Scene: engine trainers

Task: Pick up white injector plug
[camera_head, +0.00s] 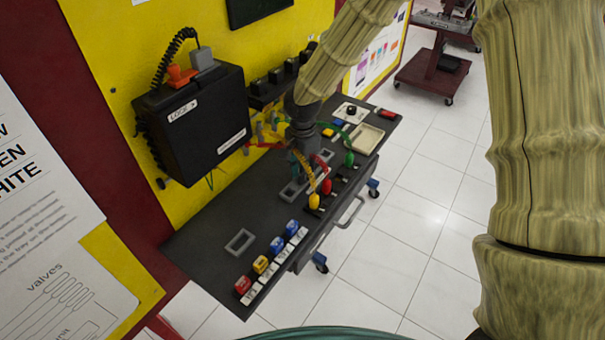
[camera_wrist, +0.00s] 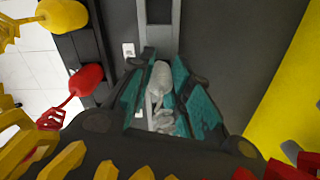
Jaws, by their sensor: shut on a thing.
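The white injector plug (camera_wrist: 160,78) shows in the wrist view between the teal pads of my gripper (camera_wrist: 163,98), which is shut on it. A pale wire or stem hangs from it toward the palm. In the head view my gripper (camera_head: 308,162) is over the middle of the dark cart top, and I cannot make out the white plug there. A yellow plug (camera_head: 314,201) and a red plug (camera_head: 326,187) stand by the front edge. They also show at the upper left of the wrist view. A green plug (camera_head: 349,159) stands farther right.
A grey rectangular frame (camera_head: 240,242) lies on the cart top (camera_head: 205,235). Red, yellow and blue blocks (camera_head: 261,265) line the front left edge. A black box (camera_head: 195,122) hangs on the yellow panel behind. A shallow tray (camera_head: 367,137) sits at the right. Colored wires surround my gripper.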

